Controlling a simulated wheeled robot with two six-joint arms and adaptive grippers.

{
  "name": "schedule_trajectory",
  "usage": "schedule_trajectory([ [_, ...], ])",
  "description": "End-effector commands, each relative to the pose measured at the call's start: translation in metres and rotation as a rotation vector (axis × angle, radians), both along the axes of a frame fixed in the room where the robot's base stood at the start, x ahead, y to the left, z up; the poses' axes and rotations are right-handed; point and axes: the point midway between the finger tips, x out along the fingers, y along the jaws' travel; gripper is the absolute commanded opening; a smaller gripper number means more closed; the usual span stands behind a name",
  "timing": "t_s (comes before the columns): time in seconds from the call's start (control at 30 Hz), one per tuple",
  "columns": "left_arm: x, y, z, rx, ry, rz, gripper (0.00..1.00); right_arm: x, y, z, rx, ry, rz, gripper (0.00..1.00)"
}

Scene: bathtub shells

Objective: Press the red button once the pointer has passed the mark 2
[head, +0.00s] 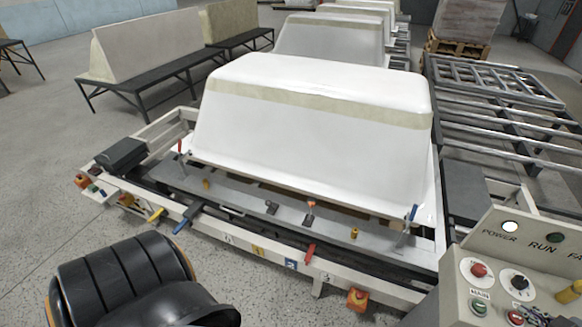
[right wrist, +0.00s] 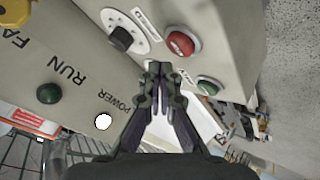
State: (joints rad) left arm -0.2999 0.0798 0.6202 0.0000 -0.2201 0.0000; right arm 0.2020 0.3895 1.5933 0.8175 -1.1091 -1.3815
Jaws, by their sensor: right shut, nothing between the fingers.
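The red button (head: 478,270) sits on the sloped control panel (head: 490,243) at the right of the head view. It also shows in the right wrist view (right wrist: 181,43), uncovered. My right gripper (right wrist: 160,70) is shut and empty. Its fingertips appear in front of the panel beside the red button; I cannot judge the gap. The mark 2 (head: 291,264) is a blue plate on the front rail. A red pointer (head: 309,253) stands just right of it, between mark 2 and the mark 3 (head: 327,278). My left gripper is not in view.
A black knob (head: 519,283) and a green button (head: 479,308) are close to the red button. A white tub shell (head: 310,125) rests on the framed line. An orange-and-red switch (head: 357,298) is on the rail's front.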

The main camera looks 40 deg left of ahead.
Motion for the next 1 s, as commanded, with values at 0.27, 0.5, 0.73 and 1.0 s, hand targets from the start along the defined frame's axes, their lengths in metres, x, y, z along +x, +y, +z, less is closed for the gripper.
schedule_trajectory([
  [0.27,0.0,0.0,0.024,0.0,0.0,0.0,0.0,0.0,0.0,0.031,-0.001,-0.001,0.0,0.0],
  [0.5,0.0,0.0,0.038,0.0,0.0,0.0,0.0,0.0,0.0,0.05,-0.001,0.0,0.001,0.0],
  [0.73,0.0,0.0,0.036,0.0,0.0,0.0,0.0,0.0,0.0,0.048,-0.001,0.0,0.001,0.0],
  [1.0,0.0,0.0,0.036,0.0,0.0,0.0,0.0,0.0,0.0,0.048,0.0,0.0,0.0,0.0],
])
